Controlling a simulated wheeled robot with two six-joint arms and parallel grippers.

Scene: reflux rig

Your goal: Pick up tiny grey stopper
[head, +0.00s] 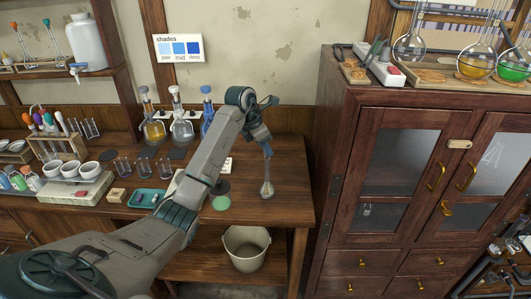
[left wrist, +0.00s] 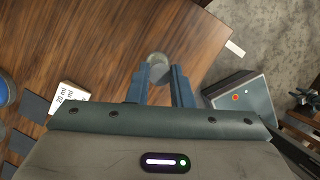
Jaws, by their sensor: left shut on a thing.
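My left gripper (head: 266,151) points down over the right part of the wooden bench, at the top of a clear long-necked flask (head: 267,188). The flask looks upright on the bench. In the left wrist view the two blue fingers of the gripper (left wrist: 160,76) are close together, with the round, pale flask (left wrist: 157,62) showing beyond their tips. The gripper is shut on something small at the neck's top. The tiny grey stopper cannot be made out there, as the fingers hide it. My right gripper is out of view.
Stoppered flasks with yellow, clear and blue contents (head: 182,130) stand at the back. A green round item (head: 221,202) lies left of the long-necked flask. A tall wooden cabinet (head: 335,130) borders the bench on the right. A bucket (head: 246,249) stands below.

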